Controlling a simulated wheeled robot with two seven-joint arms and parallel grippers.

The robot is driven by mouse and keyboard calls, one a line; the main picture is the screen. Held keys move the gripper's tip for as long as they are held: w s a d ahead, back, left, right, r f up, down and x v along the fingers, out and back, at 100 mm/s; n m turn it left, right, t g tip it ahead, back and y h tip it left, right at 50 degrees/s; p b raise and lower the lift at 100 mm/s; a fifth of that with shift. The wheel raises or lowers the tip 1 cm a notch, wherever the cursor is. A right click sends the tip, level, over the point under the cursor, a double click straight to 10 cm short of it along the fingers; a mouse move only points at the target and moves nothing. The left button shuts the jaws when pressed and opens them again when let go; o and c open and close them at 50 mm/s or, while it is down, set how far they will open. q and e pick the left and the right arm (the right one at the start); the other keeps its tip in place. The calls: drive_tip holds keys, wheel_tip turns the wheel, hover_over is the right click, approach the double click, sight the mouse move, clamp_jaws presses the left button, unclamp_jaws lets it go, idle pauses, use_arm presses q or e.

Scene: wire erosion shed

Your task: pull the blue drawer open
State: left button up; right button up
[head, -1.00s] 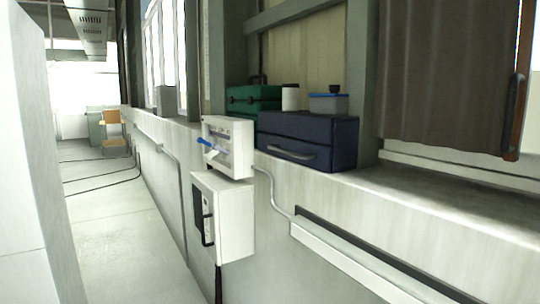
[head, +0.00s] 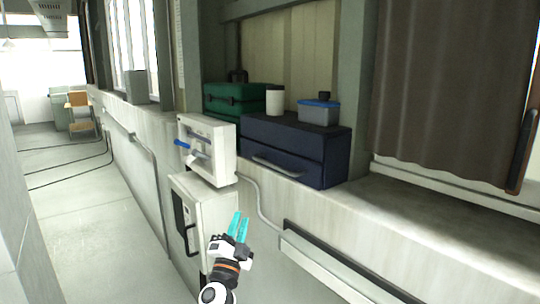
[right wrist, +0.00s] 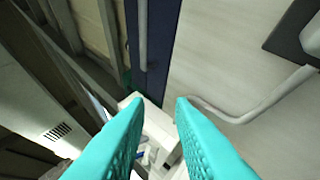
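The dark blue drawer unit (head: 326,160) stands on the ledge in the head view. Its drawer has a pale bar handle (head: 277,165) on the front, and the drawer looks shut. In the right wrist view the blue drawer front (right wrist: 153,72) is at the top middle with its handle (right wrist: 142,35). My right gripper (head: 238,226) is below and left of the drawer, apart from it. Its two teal fingers (right wrist: 158,108) are spread with nothing between them. My left gripper is not in view.
A white container (head: 275,103) and a blue-lidded box (head: 319,113) stand on the drawer unit. A green case (head: 235,98) is behind left. A white switch box (head: 222,153) with a blue lever and a lower white cabinet (head: 214,207) project from the wall. A conduit (head: 262,208) runs below the drawer.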

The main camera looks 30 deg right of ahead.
sight(271, 165)
drive_tip(key=s+d+r+m+g+h, duration=0.2)
drive_tip(key=d+r+m+g+h, duration=0.15)
drive_tip(key=r+m, duration=0.35)
drive_tip(key=shift+n+g+h, duration=0.25)
drive_tip(key=shift+n+g, duration=0.2)
drive_tip(key=shift+n, duration=0.25)
drive_tip(key=shift+r+p+x, duration=0.2)
drive_tip(key=shift+p+x, duration=0.2)
drive_tip(key=shift+x, duration=5.35)
drive_tip(key=shift+a, duration=0.2)
drive_tip(key=shift+c, duration=0.2)
clamp_jaws()
